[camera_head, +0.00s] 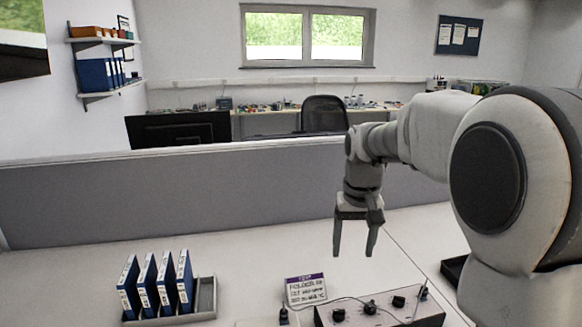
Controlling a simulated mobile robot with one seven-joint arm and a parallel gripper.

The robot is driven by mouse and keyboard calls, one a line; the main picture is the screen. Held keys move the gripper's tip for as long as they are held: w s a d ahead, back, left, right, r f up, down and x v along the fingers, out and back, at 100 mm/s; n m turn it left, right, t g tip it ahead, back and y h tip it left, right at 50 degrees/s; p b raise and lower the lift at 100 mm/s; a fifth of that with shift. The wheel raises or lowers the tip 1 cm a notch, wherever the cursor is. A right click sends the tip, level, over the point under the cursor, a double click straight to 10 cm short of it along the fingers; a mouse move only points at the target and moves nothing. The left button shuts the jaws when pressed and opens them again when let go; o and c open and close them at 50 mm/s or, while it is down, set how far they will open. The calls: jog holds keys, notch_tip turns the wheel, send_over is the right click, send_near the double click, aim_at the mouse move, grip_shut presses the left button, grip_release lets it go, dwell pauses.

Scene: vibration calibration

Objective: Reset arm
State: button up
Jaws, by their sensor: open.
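My gripper (354,252) hangs from my arm, which comes in from the right side of the view. Its two fingers point down and stand apart with nothing between them. It is in the air above the white desk (245,258), and a control box (365,314) with black knobs appears below it at the bottom edge. The gripper is not touching anything that I can see.
Several blue binders (147,285) stand in a grey rack (207,297) at the lower left. A small sign (306,289) stands beside the box, with a cable nearby. A black tray (455,270) lies partly behind my arm. A grey partition (190,197) closes off the desk's back.

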jog(key=s+r+t+p, duration=0.2)
jog(key=s+r, duration=0.2)
jog(key=s, duration=0.8)
jog(key=s+r+t+p, duration=0.2)
jog(key=s+r+p, duration=0.1)
jog(key=s, duration=0.9)
jog(key=shift+r+n, duration=0.3)
jog(key=shift+r, duration=0.4)
